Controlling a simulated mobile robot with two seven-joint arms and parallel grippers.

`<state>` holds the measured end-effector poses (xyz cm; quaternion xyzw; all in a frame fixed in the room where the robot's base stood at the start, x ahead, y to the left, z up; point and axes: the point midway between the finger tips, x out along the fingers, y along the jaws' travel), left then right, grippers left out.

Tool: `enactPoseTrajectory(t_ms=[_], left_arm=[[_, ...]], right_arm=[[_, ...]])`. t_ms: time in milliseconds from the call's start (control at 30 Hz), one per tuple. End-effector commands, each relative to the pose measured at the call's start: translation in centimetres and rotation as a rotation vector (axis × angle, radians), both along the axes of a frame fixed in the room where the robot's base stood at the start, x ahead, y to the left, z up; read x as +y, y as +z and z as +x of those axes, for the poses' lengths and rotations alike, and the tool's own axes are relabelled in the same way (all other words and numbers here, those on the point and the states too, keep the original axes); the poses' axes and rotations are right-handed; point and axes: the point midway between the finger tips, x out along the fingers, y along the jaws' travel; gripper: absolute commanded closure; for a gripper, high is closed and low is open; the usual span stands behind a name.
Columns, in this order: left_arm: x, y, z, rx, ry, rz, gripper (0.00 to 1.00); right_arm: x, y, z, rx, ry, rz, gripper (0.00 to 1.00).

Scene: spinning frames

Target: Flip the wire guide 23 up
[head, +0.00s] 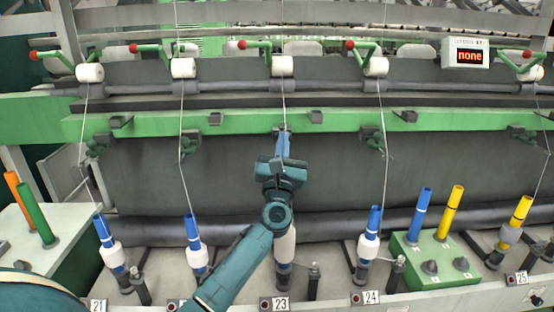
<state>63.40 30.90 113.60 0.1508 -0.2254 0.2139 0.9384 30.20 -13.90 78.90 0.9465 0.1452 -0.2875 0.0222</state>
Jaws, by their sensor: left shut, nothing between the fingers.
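My left gripper (283,135) is shut and empty. It reaches up in front of the green rail, in line with position 23. The wire guide of position 23 is mostly hidden behind the fingertips, so I cannot tell its pose or whether I touch it. The label 23 (280,304) sits on the front ledge. Above it, a thread runs from a white roller (283,66) down to the fingertips. The bobbin 23 (285,246) is partly hidden behind my arm. My right gripper is not in view.
Similar wire guides hang at the neighbouring positions, left (188,142) and right (375,142). Bobbins stand at 24 (369,246) and at the left (196,254). A green block (410,268) with pegs is at the right.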

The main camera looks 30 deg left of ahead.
Motion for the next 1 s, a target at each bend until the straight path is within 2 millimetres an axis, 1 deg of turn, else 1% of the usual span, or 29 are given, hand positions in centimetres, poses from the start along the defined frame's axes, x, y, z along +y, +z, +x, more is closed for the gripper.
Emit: enactPoseTrajectory(t_ms=[33,200,400,700,1000], left_arm=[[0.1,0.7,0.3,-0.002,0.000,-0.003,1.00],[0.6,2.4,1.1,-0.001,0.001,-0.002,1.00],[1.2,3.8,2.1,0.000,0.001,0.000,1.00],[1.9,5.1,3.2,0.000,0.000,0.001,1.00],[2.2,5.6,3.6,-0.002,0.002,0.001,1.00]], right_arm=[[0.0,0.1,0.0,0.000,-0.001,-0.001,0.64],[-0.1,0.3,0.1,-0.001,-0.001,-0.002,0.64],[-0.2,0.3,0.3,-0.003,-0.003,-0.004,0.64],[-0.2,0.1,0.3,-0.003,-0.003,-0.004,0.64],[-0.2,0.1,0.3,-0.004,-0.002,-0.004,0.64]])
